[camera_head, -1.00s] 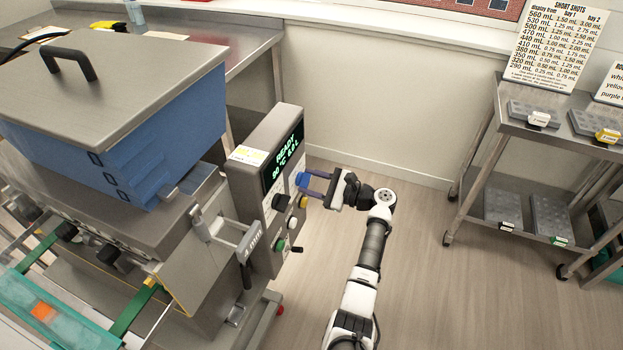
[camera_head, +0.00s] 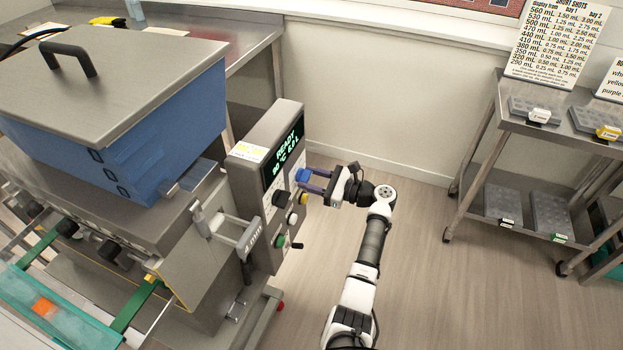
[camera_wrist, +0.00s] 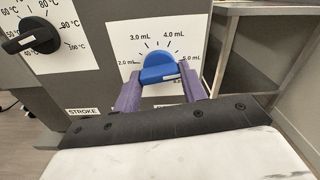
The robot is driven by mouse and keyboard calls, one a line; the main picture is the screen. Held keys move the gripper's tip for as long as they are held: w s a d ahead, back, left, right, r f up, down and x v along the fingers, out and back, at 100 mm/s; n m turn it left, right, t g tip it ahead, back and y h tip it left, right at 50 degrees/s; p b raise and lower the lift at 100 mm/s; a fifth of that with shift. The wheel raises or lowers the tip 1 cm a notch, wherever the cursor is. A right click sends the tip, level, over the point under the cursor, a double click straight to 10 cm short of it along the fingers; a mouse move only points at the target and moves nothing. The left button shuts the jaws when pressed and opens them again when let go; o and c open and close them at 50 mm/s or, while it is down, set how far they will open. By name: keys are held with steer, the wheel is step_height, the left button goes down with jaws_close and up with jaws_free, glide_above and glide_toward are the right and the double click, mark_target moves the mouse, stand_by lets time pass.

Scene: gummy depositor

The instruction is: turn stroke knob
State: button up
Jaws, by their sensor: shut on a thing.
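The blue stroke knob (camera_head: 303,175) is on the depositor's control panel (camera_head: 268,185), below the display. In the wrist view the blue knob (camera_wrist: 160,70) sits on a white dial plate marked from 2.0 mL to 5.0 mL, with a "STROKE" label at the lower left. My gripper (camera_head: 312,183) reaches in from the right. Its purple fingers (camera_wrist: 160,88) are on either side of the knob and shut on it. A small white line shows on the knob's near face. I cannot tell exactly which mark the knob points at.
A black temperature knob (camera_wrist: 30,38) is left of the stroke knob. Yellow (camera_head: 303,198), white and green knobs (camera_head: 280,241) lie close on the panel. The blue hopper (camera_head: 150,140) stands left. A steel cart (camera_head: 545,130) with moulds is right, with clear floor between.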

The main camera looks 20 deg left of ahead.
steer(key=o, duration=1)
steer(key=shift+d, duration=0.1)
steer(key=d+b, duration=0.1)
steer(key=d, duration=0.3)
steer(key=d+b, duration=0.2)
steer(key=d, duration=0.3)
steer(key=d+b, duration=0.1)
steer(key=d, duration=0.3)
steer(key=shift+s+d, duration=0.25)
steer(key=shift+d, duration=0.1)
